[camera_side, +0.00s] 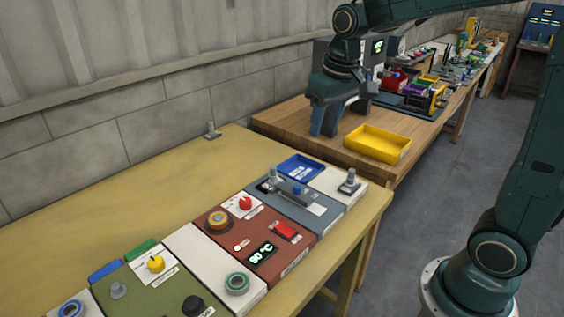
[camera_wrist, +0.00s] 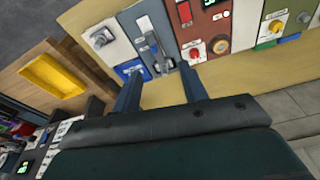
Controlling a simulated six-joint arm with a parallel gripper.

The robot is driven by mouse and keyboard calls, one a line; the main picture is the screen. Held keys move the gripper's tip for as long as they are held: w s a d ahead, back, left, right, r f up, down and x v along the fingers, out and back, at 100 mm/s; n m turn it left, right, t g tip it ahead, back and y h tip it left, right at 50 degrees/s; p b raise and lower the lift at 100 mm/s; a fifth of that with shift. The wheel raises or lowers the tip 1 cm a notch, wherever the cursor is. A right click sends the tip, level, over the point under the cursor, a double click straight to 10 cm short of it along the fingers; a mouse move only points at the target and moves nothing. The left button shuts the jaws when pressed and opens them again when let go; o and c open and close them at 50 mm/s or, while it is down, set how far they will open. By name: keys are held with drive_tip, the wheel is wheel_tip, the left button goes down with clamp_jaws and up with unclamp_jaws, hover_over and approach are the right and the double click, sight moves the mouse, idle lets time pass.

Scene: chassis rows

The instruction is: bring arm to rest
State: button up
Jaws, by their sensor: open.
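My gripper (camera_side: 326,121) is in the upper middle of the side view, pointing down, above the far end of the yellow table. In the wrist view its two fingers (camera_wrist: 163,92) are apart, with nothing between them. The row of chassis panels lies beyond the fingertips in the wrist view. The grey chassis (camera_side: 297,203) has a lever with a blue knob. The red-brown chassis (camera_side: 255,236) carries a yellow-ringed knob, a red knob, a red switch and a lit display. The green chassis (camera_side: 155,285) has a yellow knob.
A yellow tray (camera_side: 378,143) stands on the wooden bench (camera_side: 281,122) behind, near my gripper. Several coloured items crowd that bench further back. The yellow table (camera_side: 130,200) is mostly clear along the wall.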

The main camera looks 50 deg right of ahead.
drive_tip(key=s+a+n+t, duration=0.1)
drive_tip(key=s+a+t, duration=0.2)
drive_tip(key=s, duration=1.5)
drive_tip(key=shift+s+a+r+n, duration=0.4)
drive_tip(key=shift+a+r, duration=0.05)
